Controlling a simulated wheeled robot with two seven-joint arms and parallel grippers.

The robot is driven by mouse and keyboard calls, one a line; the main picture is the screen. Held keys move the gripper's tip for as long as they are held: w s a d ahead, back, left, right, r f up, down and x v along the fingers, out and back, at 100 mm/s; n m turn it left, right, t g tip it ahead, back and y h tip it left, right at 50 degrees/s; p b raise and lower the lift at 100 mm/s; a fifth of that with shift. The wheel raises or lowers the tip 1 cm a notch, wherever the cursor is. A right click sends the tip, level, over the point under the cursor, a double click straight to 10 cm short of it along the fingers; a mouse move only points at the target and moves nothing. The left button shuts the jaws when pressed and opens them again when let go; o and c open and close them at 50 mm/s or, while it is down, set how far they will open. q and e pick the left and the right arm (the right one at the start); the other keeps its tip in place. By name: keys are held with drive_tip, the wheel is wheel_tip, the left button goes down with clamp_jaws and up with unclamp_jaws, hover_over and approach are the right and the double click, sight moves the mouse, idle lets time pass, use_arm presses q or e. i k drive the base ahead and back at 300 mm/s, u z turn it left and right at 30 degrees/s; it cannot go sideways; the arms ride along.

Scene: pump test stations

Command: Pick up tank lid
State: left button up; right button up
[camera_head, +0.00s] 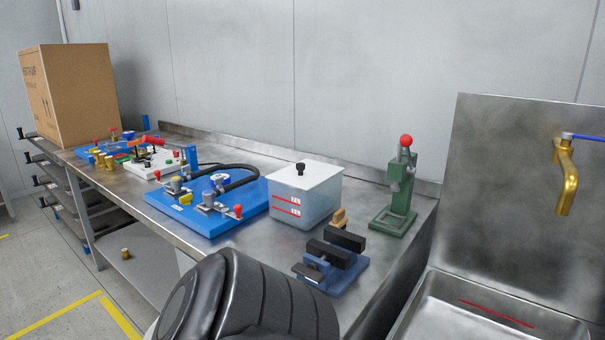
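The tank lid (306,174) is a white, flat square plate with a black knob (300,168) on top. It lies on a translucent white tank (313,208) that has red level lines and small labels on its front. The tank stands on the steel bench, right of the middle of the head view. Neither of my grippers shows in this view. A dark, ribbed, rounded shape at the bottom centre, likely part of my own arm, hides some of the bench front.
A blue pump board (168,206) with black hoses is left of the tank. A blue vise (332,262) is in front, a green press (396,196) with a red knob to the right. A sink (480,312) with a brass tap (566,178) is far right. A cardboard box (82,92) stands far left.

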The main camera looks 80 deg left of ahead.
sight(304, 175)
drive_tip(key=u, duration=2.45)
